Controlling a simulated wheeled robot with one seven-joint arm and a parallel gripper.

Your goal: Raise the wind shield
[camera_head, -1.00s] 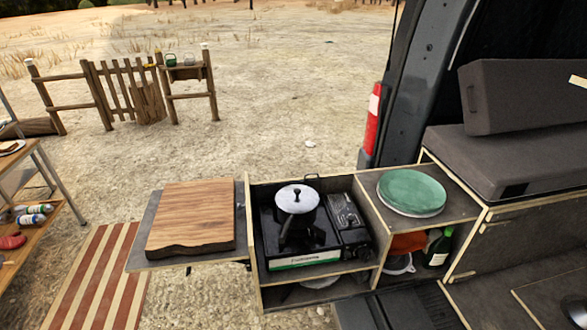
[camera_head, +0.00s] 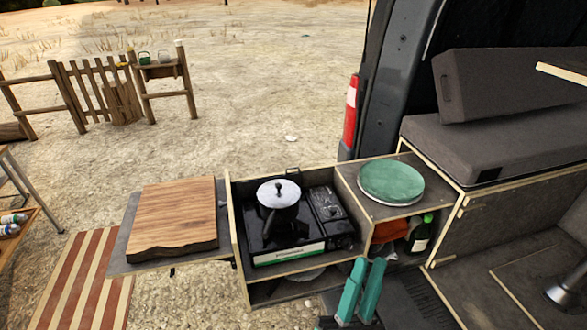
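My gripper (camera_head: 368,262) shows at the lower middle with two teal fingers pointing up. A gap shows between the fingers and nothing is in it. It is in front of the stove box and below the shelf with the plate. The camping stove (camera_head: 300,243) sits in the open-topped wooden box (camera_head: 238,245), with a lidded pot (camera_head: 278,195) on its left side. No separate wind shield can be made out for certain; thin upright panels edge the box.
A wooden cutting board (camera_head: 172,212) lies on the side shelf at left. A green plate (camera_head: 391,182) sits on the shelf at right, with a green bottle (camera_head: 421,234) below. Dark cushions (camera_head: 500,140) fill the van. A striped mat (camera_head: 75,280) lies on the ground.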

